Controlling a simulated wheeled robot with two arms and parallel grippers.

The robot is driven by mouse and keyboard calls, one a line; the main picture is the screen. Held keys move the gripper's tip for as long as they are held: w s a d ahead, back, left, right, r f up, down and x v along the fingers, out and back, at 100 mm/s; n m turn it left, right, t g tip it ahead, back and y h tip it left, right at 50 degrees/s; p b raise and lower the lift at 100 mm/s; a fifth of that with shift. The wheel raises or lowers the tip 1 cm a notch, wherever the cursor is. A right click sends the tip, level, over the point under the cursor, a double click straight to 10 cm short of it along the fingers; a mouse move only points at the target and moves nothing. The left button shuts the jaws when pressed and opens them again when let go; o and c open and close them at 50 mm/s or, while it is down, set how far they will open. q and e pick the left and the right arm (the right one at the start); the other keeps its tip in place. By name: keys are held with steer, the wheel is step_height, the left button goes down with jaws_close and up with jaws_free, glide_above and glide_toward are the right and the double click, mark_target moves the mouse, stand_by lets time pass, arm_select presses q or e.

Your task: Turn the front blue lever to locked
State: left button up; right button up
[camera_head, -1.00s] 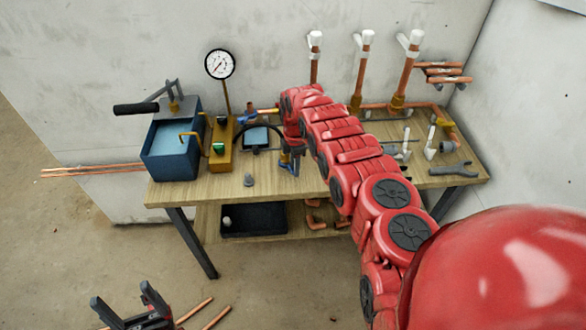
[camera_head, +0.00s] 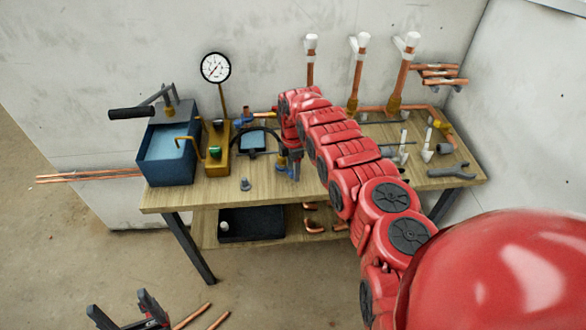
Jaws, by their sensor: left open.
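A front valve with a blue lever (camera_head: 281,162) stands near the front edge of the wooden workbench, beside the blue-edged tray. My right gripper (camera_head: 293,170) is down at this valve, close to the lever. My own red arm and wrist partly hide both, so I cannot tell whether its fingers touch the lever or are shut on it. A second blue lever (camera_head: 243,121) on a brass and copper fitting sits further back. My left gripper (camera_head: 122,308) is open and empty, low at the left over the floor, far from the bench.
A blue tank with a pump handle (camera_head: 168,155), a brass block (camera_head: 216,160) and a round gauge (camera_head: 215,68) stand at the bench's left. A small grey fitting (camera_head: 245,185) is near the front edge. White-capped copper pipes (camera_head: 360,75) rise behind. A wrench (camera_head: 452,171) lies right.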

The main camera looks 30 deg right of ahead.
stand_by(0.3)
step_height(320, 180, up, 17)
steer(key=b, duration=0.3)
steer(key=shift+r, duration=0.15)
stand_by(0.6)
